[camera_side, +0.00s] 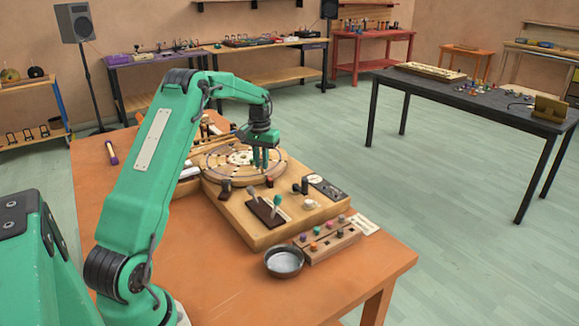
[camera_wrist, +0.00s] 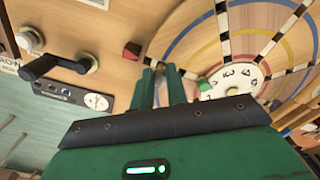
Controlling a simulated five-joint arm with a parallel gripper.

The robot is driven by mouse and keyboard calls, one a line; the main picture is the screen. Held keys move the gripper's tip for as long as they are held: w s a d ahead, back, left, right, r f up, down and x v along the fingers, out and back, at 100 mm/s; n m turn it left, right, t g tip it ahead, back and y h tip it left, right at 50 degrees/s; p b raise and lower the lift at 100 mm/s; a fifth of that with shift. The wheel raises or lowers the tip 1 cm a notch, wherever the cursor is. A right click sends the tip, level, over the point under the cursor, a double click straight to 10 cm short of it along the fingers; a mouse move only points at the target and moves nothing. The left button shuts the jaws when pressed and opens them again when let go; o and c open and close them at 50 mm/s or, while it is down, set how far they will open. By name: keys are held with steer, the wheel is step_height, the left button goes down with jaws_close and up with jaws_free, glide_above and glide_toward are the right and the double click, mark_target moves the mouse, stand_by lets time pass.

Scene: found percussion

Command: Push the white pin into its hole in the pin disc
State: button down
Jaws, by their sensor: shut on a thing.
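The pin disc (camera_side: 214,170) is a round wooden plate with coloured rings and a white centre dial, set on a wooden box on the orange table. In the wrist view the disc (camera_wrist: 196,42) fills the upper right, with dark-and-white striped strips across its rings. My gripper (camera_side: 261,165) points down over the right part of the disc. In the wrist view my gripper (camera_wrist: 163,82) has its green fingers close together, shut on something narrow. The white pin is not clearly seen; the fingers hide most of what they hold. The hole beneath is hidden too.
On the box's front stand mallets on a dark holder (camera_side: 266,211) and small knobs. A metal bowl (camera_side: 284,262) and a wooden block of coloured pegs (camera_side: 322,241) sit in front. In the wrist view a dark crank (camera_wrist: 52,66) and a red block (camera_wrist: 131,51) lie left of the fingers.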

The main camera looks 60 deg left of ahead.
steer(key=shift+f, duration=1)
stand_by(1.0)
steer(key=c, duration=1.3)
jaws_free()
steer(key=shift+r, duration=0.15)
steer(key=shift+r, duration=3.75)
